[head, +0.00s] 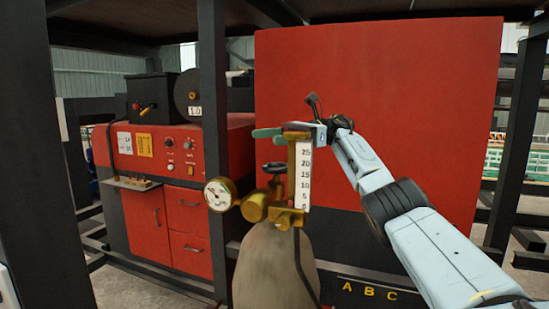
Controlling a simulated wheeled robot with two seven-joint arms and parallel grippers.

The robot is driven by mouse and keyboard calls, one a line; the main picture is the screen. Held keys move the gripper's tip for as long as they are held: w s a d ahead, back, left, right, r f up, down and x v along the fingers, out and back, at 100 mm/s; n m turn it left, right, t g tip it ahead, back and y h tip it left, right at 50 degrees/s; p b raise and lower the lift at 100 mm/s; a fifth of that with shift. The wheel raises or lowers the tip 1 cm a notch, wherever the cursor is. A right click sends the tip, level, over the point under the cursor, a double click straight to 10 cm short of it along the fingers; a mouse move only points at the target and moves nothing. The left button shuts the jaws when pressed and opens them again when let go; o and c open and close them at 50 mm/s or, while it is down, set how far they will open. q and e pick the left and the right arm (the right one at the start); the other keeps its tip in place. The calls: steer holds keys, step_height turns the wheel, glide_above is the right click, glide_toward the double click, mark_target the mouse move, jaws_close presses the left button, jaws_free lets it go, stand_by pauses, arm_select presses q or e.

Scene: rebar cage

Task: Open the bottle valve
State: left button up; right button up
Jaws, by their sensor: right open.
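A grey gas bottle (268,265) stands upright in the lower middle of the head view. On its top is a brass valve with a dark knob (275,168). A brass regulator (256,207) is attached, with a round dial gauge (219,194) at left and an upright brass flow meter with a numbered scale (303,177) at right. My right gripper (276,134) is open, with its greenish fingers pointing left above the knob, around the height of the flow meter's top. It appears apart from the knob and holds nothing. My left gripper is not in view.
A red machine cabinet (173,229) with drawers and controls stands behind at left. A large red panel (400,75) stands behind my right arm. A dark upright post (213,120) rises left of the bottle, and another (518,140) stands at right. A dark hose hangs beside the bottle.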

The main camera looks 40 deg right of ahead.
mark_target(275, 166)
steer(key=shift+r, duration=1.5)
